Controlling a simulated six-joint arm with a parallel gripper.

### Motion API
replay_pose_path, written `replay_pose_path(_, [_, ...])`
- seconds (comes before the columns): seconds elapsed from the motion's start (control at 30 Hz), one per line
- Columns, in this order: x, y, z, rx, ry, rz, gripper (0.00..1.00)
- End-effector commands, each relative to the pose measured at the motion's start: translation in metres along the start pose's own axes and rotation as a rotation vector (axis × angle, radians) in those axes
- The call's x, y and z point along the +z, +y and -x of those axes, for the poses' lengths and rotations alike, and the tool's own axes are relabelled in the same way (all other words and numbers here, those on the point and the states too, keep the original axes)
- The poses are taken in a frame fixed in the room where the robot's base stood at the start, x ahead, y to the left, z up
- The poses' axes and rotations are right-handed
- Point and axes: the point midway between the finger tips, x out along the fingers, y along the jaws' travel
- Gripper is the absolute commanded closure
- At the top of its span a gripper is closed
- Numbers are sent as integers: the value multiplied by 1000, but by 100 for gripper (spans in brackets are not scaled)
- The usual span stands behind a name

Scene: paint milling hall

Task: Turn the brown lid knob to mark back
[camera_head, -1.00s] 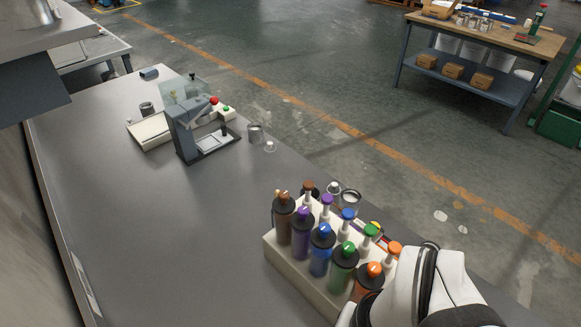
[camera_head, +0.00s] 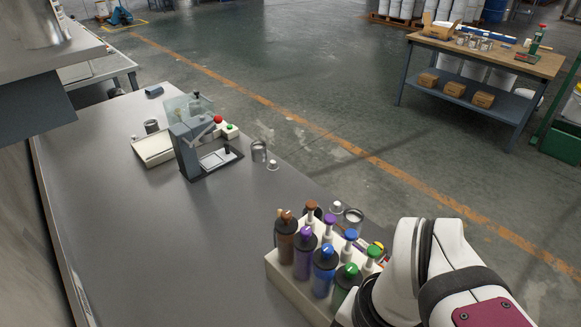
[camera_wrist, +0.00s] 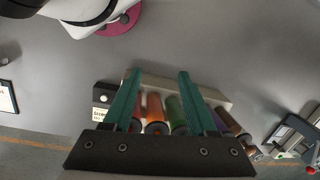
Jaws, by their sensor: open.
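The brown canister (camera_head: 286,246) stands at the left end of a white rack (camera_head: 292,296), with a copper-brown lid knob (camera_head: 286,215) on its dark lid. Which mark the knob points to is too small to tell. In the wrist view the brown canister (camera_wrist: 227,117) is at the right end of the row, outside my right finger. My gripper (camera_wrist: 159,74) is open, its two teal fingers spread in front of the rack, apart from the brown knob. In the head view my arm covers the rack's right end and the gripper is hidden.
Purple (camera_head: 304,258), blue (camera_head: 323,273) and green (camera_head: 346,288) canisters stand close beside the brown one, with coloured knobs behind them. A metal can (camera_head: 353,220) stands behind the rack. A grey press (camera_head: 200,148) stands farther back. The grey bench (camera_head: 160,240) left of the rack is clear.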

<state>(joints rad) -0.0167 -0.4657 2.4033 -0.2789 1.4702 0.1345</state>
Motion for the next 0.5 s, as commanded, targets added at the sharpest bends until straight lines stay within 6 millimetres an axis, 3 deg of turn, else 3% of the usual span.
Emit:
replay_pose_path(0.1, [-54, -53, 62, 58, 25, -287, 42])
replay_pose_path(0.23, [-110, -125, 116, 89, 91, -725, 42])
replay_pose_path(0.4, [-145, -202, 139, 48, 151, -1235, 42])
replay_pose_path(0.5, [-150, -227, 141, 16, 157, -1414, 42])
